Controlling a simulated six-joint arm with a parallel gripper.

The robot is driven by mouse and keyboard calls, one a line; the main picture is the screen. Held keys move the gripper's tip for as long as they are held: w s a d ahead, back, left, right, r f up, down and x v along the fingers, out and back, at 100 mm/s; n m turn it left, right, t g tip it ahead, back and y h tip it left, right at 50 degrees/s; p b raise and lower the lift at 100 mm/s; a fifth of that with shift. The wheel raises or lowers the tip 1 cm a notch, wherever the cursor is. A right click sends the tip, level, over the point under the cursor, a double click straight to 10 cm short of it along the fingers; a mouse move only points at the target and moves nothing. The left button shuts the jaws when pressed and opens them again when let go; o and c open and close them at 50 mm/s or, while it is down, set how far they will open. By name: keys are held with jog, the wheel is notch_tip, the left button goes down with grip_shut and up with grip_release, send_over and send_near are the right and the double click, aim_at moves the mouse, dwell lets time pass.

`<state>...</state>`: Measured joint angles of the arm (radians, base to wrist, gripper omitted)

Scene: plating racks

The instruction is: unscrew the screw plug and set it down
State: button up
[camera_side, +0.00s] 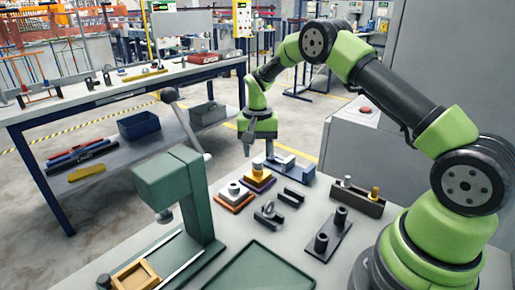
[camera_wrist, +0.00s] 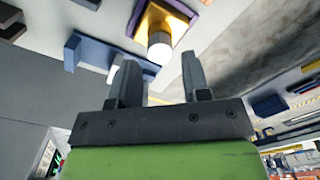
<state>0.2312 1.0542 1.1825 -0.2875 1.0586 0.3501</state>
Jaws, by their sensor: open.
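My gripper (camera_side: 249,148) points down above the far part of the grey table. Its two fingers stand apart and empty in the wrist view (camera_wrist: 160,75). Just in front of it stands a yellow fitting (camera_side: 258,173) with a pale round top, on a dark purple base plate (camera_side: 259,185). The wrist view shows this fitting's white cylinder (camera_wrist: 159,47) beyond the fingertips, apart from them. A second fitting, white (camera_side: 234,189), sits on an orange-brown plate beside it. I cannot tell for sure which one is the screw plug.
A green press (camera_side: 172,185) stands at the left. A blue-grey fixture (camera_side: 293,167) lies behind the fittings. Dark brackets (camera_side: 291,197), a plate with two black posts (camera_side: 330,237) and a brown holder (camera_side: 358,200) stand to the right. An empty green tray (camera_side: 260,270) lies in front.

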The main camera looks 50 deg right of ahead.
jog(key=m, duration=1.2)
jog(key=shift+m, duration=0.3)
jog(key=m, duration=0.6)
jog(key=shift+w, duration=0.1)
jog(key=m, duration=0.5)
jog(key=shift+m, duration=0.4)
